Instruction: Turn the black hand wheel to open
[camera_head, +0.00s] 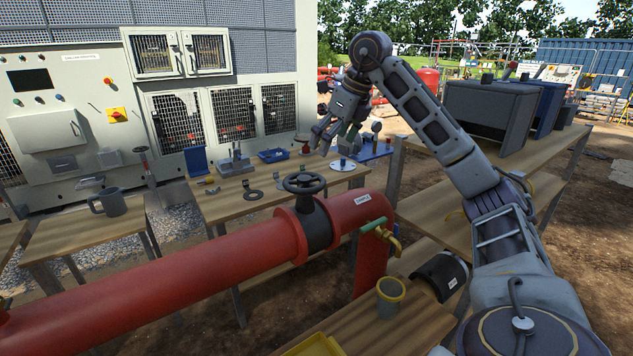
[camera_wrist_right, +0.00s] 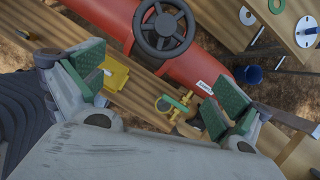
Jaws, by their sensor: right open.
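The black hand wheel (camera_head: 304,184) sits on top of a black valve body on a thick red pipe (camera_head: 215,255) in the middle of the head view. In the right wrist view the wheel (camera_wrist_right: 164,27) shows from above, with its spokes and hub, near the top. My right gripper (camera_head: 328,132) is raised above and beyond the wheel in the head view, apart from it. In the right wrist view its green-padded fingers (camera_wrist_right: 158,90) are spread with nothing between them. My left gripper is in neither view.
A brass tap with a green lever (camera_head: 385,235) sticks out near the pipe's bend. Wooden tables (camera_head: 225,206) behind carry loose parts and a mug (camera_head: 108,202). A grey-yellow cup (camera_head: 390,297) and a yellow tray (camera_head: 315,345) are in front. A chiller cabinet (camera_head: 60,130) stands behind.

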